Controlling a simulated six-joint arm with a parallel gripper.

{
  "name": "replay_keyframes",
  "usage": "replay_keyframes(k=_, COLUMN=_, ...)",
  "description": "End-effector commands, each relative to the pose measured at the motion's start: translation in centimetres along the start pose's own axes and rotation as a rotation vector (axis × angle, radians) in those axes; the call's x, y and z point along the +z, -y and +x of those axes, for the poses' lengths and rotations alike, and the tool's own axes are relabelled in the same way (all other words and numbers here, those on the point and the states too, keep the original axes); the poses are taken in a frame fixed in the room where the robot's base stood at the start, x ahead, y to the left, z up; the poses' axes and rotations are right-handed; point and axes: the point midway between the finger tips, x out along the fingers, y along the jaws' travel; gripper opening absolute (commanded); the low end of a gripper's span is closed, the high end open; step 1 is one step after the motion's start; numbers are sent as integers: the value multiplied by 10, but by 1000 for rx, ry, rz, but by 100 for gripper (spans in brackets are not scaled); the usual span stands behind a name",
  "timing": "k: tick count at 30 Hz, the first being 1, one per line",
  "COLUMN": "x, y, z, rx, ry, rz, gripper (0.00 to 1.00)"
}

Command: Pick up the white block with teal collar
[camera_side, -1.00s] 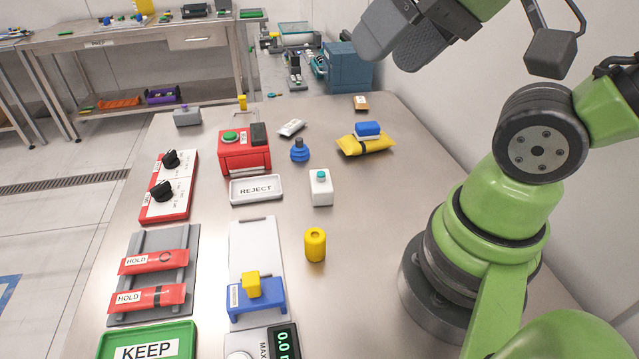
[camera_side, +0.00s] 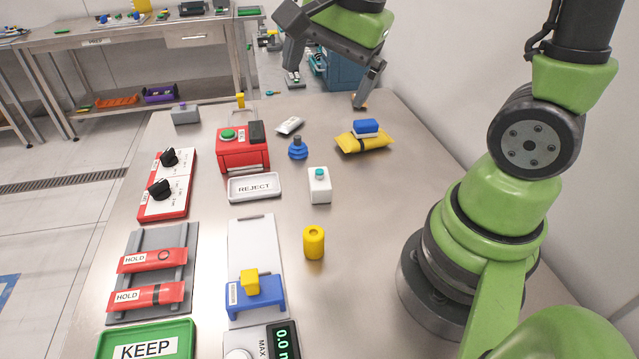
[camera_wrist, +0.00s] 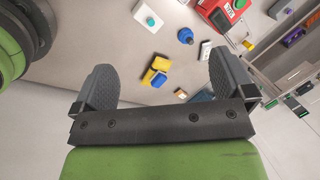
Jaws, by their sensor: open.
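The white block with a teal collar (camera_side: 319,186) stands upright on the steel table, right of the REJECT tray. In the wrist view the white block (camera_wrist: 147,15) is at the top edge, teal part facing the camera. My gripper (camera_side: 326,102) is at the back of the table, above its surface and well beyond the block. In the wrist view my gripper (camera_wrist: 165,88) has its fingers spread wide, and nothing is held between them. The yellow pouch with a blue block shows in the gap, further off.
A yellow cylinder (camera_side: 314,242) stands in front of the block. A blue knobbed piece (camera_side: 298,149) and a yellow pouch (camera_side: 364,143) lie behind it. The REJECT tray (camera_side: 254,187) and red box (camera_side: 243,152) are at its left. The table right of the block is clear.

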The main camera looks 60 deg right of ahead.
Motion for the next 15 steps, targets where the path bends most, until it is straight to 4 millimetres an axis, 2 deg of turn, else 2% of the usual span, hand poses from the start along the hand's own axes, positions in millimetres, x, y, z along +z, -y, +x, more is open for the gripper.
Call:
replay_keyframes(k=1, x=-8, y=3, z=20, rx=53, ry=-5, rz=124, gripper=100)
replay_keyframes(k=3, x=-19, y=5, z=46, rx=110, ry=-23, rz=310, gripper=100)
replay_keyframes(k=9, x=-42, y=-4, z=111, rx=234, ry=-93, rz=749, gripper=100)
replay_keyframes(k=12, x=-48, y=-10, z=132, rx=267, ry=-123, rz=883, gripper=100)
replay_keyframes(k=15, x=-51, y=-14, z=144, rx=283, ry=-140, rz=956, gripper=100)
